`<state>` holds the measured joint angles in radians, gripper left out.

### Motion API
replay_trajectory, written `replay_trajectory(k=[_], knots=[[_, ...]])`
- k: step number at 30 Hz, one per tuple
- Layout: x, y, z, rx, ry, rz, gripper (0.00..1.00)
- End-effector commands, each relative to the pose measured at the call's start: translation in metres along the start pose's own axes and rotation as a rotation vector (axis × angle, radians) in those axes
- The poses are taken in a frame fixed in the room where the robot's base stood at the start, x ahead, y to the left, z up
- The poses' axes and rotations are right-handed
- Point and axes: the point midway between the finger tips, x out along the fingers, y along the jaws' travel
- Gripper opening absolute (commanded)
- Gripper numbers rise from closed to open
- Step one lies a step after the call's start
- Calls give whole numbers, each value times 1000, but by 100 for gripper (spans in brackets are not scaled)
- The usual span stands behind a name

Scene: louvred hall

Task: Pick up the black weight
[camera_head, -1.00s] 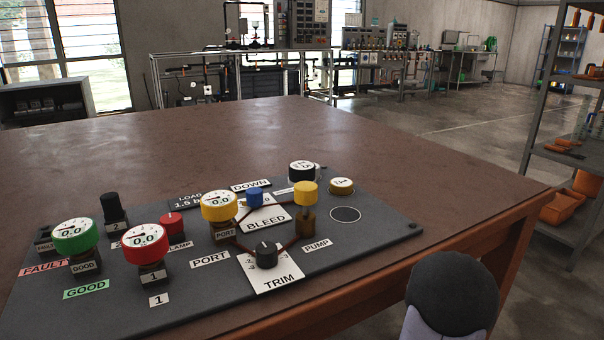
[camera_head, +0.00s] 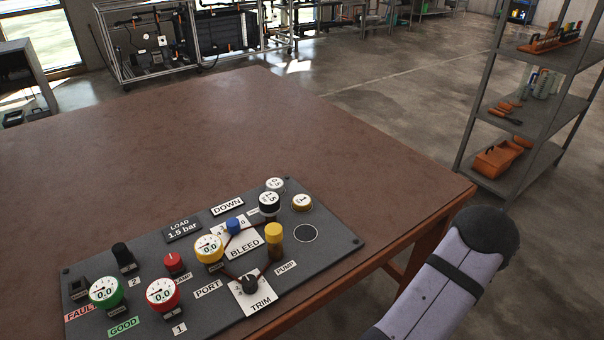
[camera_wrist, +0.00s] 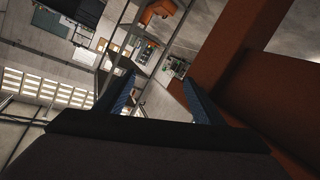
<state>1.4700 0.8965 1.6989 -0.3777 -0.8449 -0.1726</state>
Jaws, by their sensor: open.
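The black weight (camera_head: 269,206) is a short black cylinder with a white top that seems to read 1.5. It is at the back right of the dark panel (camera_head: 338,243), between the blue knob and a yellow weight (camera_head: 302,203) with a white top. Another white-topped piece (camera_head: 275,185) is just behind it. My gripper (camera_wrist: 159,79) shows only in the wrist view, its two blue-lined fingers apart with nothing between them. The wrist view does not show the weight. In the head view only my arm link shows, right of the table.
The panel lies on a brown table (camera_head: 190,125). Close to the weight are a blue knob (camera_head: 234,226), a yellow post (camera_head: 274,236) and a yellow gauge (camera_head: 208,250). A printed circle (camera_head: 305,233) is bare. The table behind is clear. A shelf (camera_head: 520,100) stands at right.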

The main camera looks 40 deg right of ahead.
Motion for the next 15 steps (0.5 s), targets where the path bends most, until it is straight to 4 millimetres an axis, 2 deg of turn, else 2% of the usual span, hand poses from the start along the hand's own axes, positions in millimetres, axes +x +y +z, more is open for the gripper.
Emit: replay_trajectory(k=[1,5,9,11,12,14,15], knots=[[-1,14,-24,7,16,-5,62],[4,27,-57,20,45,-33,62],[11,29,-100,28,58,-80,62],[15,22,-128,27,55,-115,62],[18,11,-152,26,43,-149,62],[20,-16,-173,28,8,-197,62],[20,-35,-184,30,-20,-225,62]])
